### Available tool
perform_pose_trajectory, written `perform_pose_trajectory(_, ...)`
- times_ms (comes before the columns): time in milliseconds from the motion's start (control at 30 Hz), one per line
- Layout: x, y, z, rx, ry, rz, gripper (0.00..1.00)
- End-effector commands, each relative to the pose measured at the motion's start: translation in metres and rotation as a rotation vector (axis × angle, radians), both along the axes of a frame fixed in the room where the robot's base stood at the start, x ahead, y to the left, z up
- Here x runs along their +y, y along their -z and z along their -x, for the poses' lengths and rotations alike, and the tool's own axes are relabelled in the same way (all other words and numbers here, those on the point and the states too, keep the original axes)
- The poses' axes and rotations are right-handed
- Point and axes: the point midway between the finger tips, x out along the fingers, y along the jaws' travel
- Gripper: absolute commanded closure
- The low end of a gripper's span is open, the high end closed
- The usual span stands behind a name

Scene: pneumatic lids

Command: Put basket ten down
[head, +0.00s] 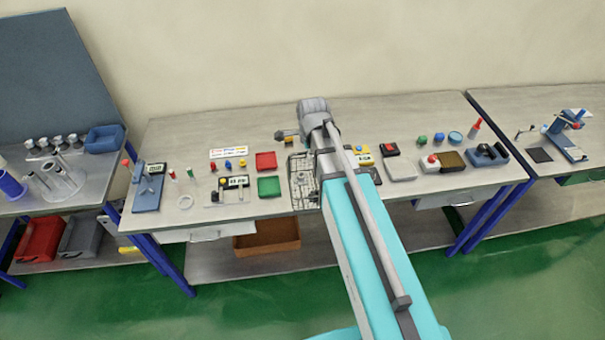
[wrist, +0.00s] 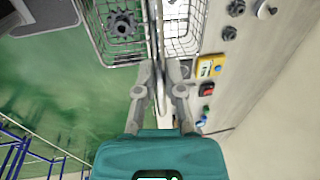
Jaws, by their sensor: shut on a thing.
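A wire basket (head: 305,197) shows in the head view at the front edge of the middle bench, left of my arm. My arm covers its right part. No number shows on it. In the wrist view the basket (wrist: 98,47) fills the top, with a dark gear (wrist: 123,24) in its left half. My gripper (wrist: 161,78) is shut on the upright middle bar of the basket. In the head view my gripper is hidden behind my arm. I cannot tell whether the basket touches the bench top.
Left of the basket on the bench are a green tray (head: 269,187), a red tray (head: 266,161) and small coloured parts. Right of my arm are a grey box (head: 400,170) and a blue tray (head: 487,155). The back strip of the bench is mostly clear.

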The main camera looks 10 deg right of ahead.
Motion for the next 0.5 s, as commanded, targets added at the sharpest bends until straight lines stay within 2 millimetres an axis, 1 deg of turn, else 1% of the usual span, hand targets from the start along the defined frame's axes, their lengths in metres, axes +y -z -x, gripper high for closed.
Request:
perform_pose_trajectory(200, -0.0104, -0.0009, 0.0006, 0.029, -0.002, 0.0, 1.0)
perform_pose_trajectory(500, -0.0121, -0.0007, 0.0012, 0.034, -0.002, 0.0, 1.0)
